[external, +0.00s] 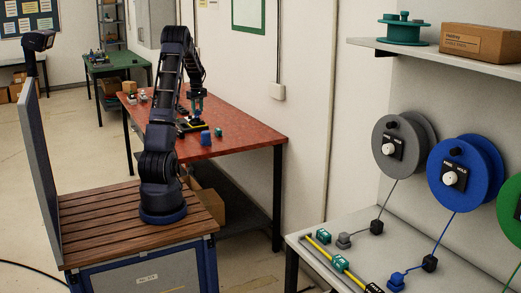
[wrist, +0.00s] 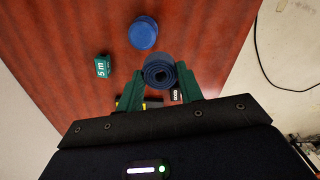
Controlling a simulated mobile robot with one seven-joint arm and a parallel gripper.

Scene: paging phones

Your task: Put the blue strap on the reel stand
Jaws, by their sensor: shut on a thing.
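My gripper (external: 197,105) is over the red table, with its green fingers shut on a rolled dark blue strap (wrist: 160,74). The roll's spiral end faces the wrist camera. A blue round block (wrist: 143,33) stands on the table beyond the strap; it also shows in the external view (external: 206,138). A yellow and black item (external: 188,126) lies under or just beside my gripper, partly hidden by the fingers in the wrist view. I cannot tell for sure which thing is the reel stand, or whether the strap touches anything below.
A green block marked "5 m" (wrist: 103,67) sits left of the blue block. The red table (external: 250,133) has bare room towards its right end. A grey bench (external: 326,274) at right has large reels above it, including a blue reel (external: 448,195).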

